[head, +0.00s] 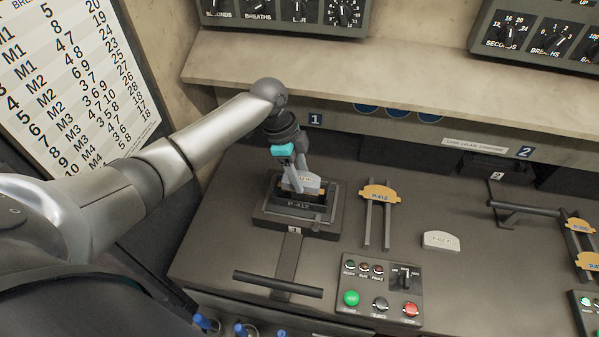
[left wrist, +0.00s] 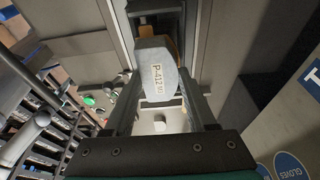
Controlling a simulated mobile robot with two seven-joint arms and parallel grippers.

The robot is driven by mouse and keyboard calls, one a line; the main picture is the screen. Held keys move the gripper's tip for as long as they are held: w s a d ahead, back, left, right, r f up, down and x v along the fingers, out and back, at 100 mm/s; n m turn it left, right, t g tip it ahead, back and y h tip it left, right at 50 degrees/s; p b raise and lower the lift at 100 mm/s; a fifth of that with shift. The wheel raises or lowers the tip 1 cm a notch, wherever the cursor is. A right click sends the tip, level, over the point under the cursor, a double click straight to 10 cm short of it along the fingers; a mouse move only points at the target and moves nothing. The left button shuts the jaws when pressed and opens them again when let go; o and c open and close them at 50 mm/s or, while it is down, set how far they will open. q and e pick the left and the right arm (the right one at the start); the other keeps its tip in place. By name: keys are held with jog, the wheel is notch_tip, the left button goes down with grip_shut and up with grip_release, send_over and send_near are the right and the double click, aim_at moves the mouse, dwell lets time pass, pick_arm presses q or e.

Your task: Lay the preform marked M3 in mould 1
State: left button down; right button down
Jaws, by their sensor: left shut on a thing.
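In the left wrist view the preform (left wrist: 158,82) sits between the fingers, with a label that reads P-412 and a last mark too small to read. An orange-tan edge shows just below the preform in the head view. Whether the preform touches the mould cannot be told. My right gripper is in neither view.
A second pale preform (head: 441,240) lies on the bench. An orange P-412 plate (head: 380,193) rests on two rails right of the mould. A handle bar (head: 278,284) and a button panel (head: 382,290) are in front. A shelf (head: 400,75) overhangs behind.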

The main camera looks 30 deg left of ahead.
pick_arm(q)
jog(key=shift+f, duration=0.1)
jog(key=shift+c, duration=1.1)
grip_release()
jog(key=v, duration=0.7)
jog(key=shift+r, duration=0.4)
